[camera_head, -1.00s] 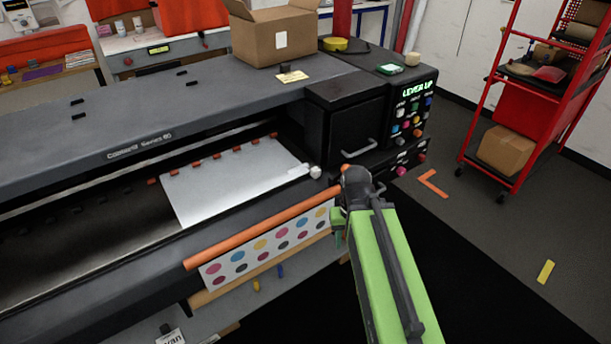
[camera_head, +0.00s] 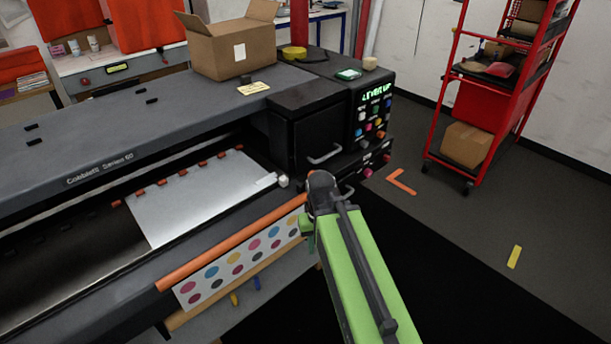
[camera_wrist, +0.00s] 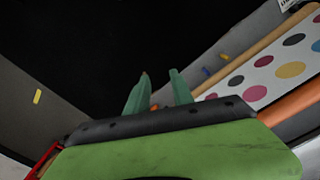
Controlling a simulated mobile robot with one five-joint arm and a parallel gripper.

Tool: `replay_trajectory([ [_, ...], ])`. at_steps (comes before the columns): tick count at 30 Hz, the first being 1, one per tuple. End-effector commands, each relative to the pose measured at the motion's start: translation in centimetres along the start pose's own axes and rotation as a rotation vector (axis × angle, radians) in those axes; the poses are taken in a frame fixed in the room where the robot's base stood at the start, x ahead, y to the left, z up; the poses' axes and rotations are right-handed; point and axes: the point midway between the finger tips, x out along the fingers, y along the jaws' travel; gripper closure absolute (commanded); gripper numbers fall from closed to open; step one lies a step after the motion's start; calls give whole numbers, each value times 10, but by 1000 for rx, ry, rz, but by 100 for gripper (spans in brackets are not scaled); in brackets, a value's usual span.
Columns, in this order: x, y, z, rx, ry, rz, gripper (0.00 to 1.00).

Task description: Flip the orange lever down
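A long orange bar (camera_head: 230,243) runs along the front edge of the large dark printer (camera_head: 200,115). I cannot tell whether this bar is the lever; no other clear orange lever shows. The green display (camera_head: 375,92) on the printer's right end reads "LEVER UP". My gripper (camera_head: 307,230) is by the bar's right end, in front of the printer, mostly hidden by my wrist. In the wrist view its two green fingers (camera_wrist: 160,75) stand apart with nothing between them. The orange bar also shows there (camera_wrist: 292,104), to the right of the fingers and apart from them.
A sheet with coloured dots (camera_head: 240,262) hangs below the bar. A cardboard box (camera_head: 230,45) stands on the printer. A red shelf cart (camera_head: 480,110) stands at the right.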

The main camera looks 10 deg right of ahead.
Motion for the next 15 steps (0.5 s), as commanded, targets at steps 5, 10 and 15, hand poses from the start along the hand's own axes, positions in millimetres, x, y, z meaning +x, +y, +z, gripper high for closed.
replay_trajectory([
  [5,-60,0,0,0,0,0,96],
  [10,-136,0,0,0,0,0,100],
  [15,-173,0,0,0,0,0,100],
])
